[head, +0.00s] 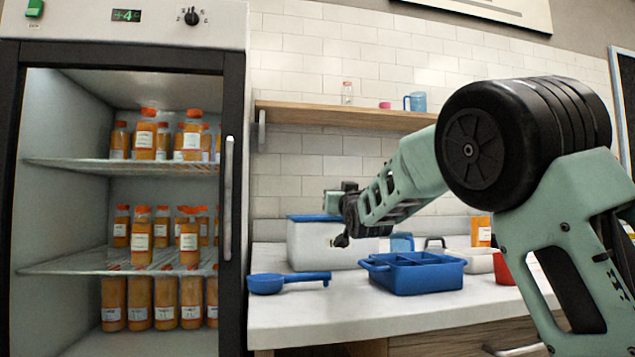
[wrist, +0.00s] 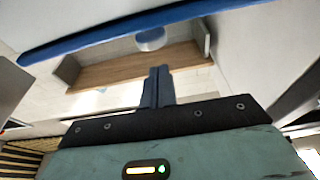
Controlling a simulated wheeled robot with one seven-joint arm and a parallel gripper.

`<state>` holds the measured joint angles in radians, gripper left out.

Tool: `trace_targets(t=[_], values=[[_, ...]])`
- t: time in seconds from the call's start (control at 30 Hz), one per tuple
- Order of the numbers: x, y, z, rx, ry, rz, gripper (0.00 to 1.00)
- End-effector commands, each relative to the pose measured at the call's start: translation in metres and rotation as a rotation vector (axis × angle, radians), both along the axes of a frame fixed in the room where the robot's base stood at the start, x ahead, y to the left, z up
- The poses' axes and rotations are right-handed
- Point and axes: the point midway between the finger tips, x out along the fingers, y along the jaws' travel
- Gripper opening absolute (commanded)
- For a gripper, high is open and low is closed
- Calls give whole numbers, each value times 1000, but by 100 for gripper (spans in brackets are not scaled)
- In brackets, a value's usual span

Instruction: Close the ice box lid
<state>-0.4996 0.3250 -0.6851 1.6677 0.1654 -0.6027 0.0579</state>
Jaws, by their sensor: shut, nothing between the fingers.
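The ice box (head: 310,248) is a white box at the back of the white counter. A thin blue band (head: 312,218) runs along its top; whether this is a shut lid or the rim cannot be told. My gripper (head: 341,241) is in front of the right part of the box, near its upper front, with the arm coming in from the right. Whether it touches the box cannot be told. In the wrist view my fingers (wrist: 159,85) are together and empty. A blue edge (wrist: 120,33) beside a pale surface crosses the top of that view, beyond the fingertips.
A blue divided tray (head: 417,278) and a blue scoop (head: 288,282) lie on the counter in front of the box. A red cup (head: 503,270) stands to the right. A wooden shelf (head: 345,115) hangs above. A fridge of juice bottles stands left.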

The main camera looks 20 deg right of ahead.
Motion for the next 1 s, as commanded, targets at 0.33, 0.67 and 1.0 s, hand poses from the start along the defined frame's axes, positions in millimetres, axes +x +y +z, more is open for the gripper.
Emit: trace_targets(t=[0.33,0.67,1.0], values=[[-7,1,-26,-5,-32,0,0],[-8,2,-31,-6,-28,1,0],[-7,2,-33,-5,-23,1,0]])
